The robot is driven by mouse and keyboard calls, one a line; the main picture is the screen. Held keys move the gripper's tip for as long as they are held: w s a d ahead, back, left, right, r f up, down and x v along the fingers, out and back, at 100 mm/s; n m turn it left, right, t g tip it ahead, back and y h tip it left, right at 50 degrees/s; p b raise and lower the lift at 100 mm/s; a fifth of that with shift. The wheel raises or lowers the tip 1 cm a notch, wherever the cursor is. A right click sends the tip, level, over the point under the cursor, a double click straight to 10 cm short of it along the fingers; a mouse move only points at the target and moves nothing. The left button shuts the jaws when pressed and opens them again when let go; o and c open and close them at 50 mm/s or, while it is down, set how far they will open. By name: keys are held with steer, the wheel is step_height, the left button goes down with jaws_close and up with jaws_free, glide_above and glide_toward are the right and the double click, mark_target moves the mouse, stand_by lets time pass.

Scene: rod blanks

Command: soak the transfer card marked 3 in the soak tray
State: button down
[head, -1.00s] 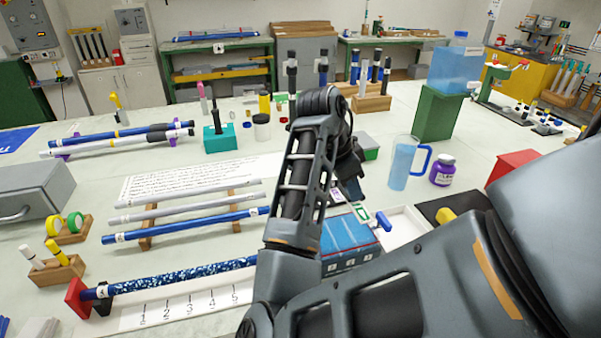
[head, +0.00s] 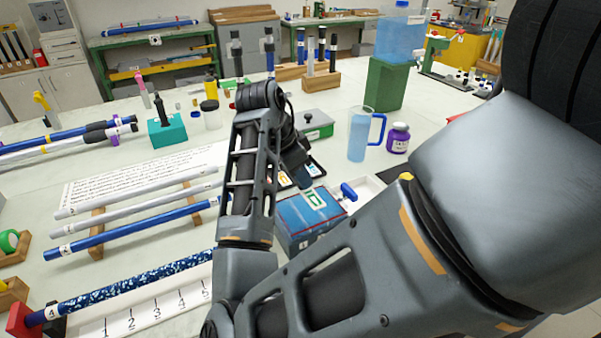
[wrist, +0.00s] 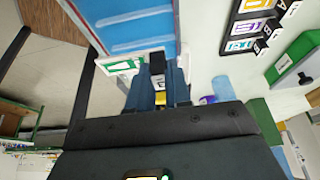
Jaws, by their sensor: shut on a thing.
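My gripper (wrist: 158,84) is shut on a white transfer card (wrist: 122,67) with a green mark, seen in the wrist view. The card's number cannot be read. In the head view the gripper (head: 303,178) is partly hidden by my arm, and the card (head: 314,199) shows over the blue soak tray (head: 299,243). The soak tray also shows close in the wrist view (wrist: 127,20), just beyond the fingers. I cannot tell whether the card touches the water.
Other cards lie in a black holder (wrist: 232,29), right of the soak tray in the wrist view. A white tray (head: 368,188), a blue jug (head: 358,138) and a purple-labelled jar (head: 398,138) stand right of it. Rods on supports (head: 140,215) lie to the left.

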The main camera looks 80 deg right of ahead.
mark_target(298, 189)
steer(key=shift+f+b, duration=2.3)
steer(key=shift+f, duration=0.6)
steer(key=shift+r, duration=0.1)
stand_by(2.9)
steer(key=shift+r+p, duration=2.65)
steer(key=shift+r, duration=0.6)
